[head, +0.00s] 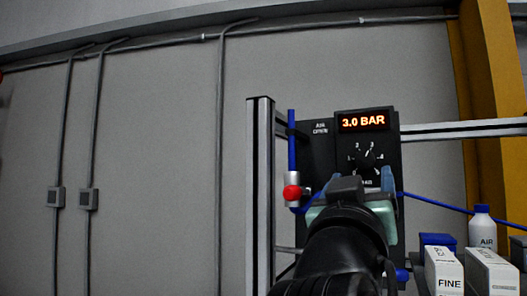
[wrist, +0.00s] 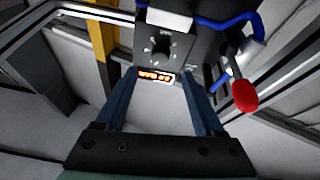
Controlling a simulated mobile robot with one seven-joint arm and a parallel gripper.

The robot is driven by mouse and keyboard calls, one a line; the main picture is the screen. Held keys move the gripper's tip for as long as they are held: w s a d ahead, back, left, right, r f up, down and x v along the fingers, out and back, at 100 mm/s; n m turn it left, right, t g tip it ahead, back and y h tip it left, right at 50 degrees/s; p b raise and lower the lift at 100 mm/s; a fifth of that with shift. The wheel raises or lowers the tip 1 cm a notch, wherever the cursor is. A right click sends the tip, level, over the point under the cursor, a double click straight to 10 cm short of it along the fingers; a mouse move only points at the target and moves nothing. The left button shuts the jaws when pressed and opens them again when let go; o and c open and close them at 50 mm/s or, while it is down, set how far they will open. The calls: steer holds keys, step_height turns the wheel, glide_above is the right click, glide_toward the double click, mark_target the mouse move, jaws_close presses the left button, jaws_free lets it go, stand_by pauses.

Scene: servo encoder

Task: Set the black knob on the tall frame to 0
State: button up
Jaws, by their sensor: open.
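The black knob (head: 366,158) sits on a dark panel (head: 320,160) fixed to the tall metal frame (head: 261,200). White marks and numbers ring it, and its pointer seems to face up and right, near the 3. The display (head: 363,121) above it reads 3.0 BAR. My gripper (head: 360,182) is open in front of the panel, its blue fingers just below the knob in the head view. In the wrist view the knob (wrist: 158,45) appears beyond and between the fingertips (wrist: 160,76), apart from them. The display (wrist: 156,76) shows there upside down.
A red-ended valve lever (head: 292,192) with blue tubing stands left of the knob, and also shows in the wrist view (wrist: 244,96). White boxes (head: 444,272) and a white bottle (head: 482,230) stand at the lower right.

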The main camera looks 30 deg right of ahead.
mark_target(364, 161)
steer(key=p+x, duration=0.3)
steer(key=x, duration=0.3)
steer(key=shift+r, duration=0.25)
steer(key=shift+w+d, duration=0.3)
steer(key=shift+d, duration=0.1)
jaws_close()
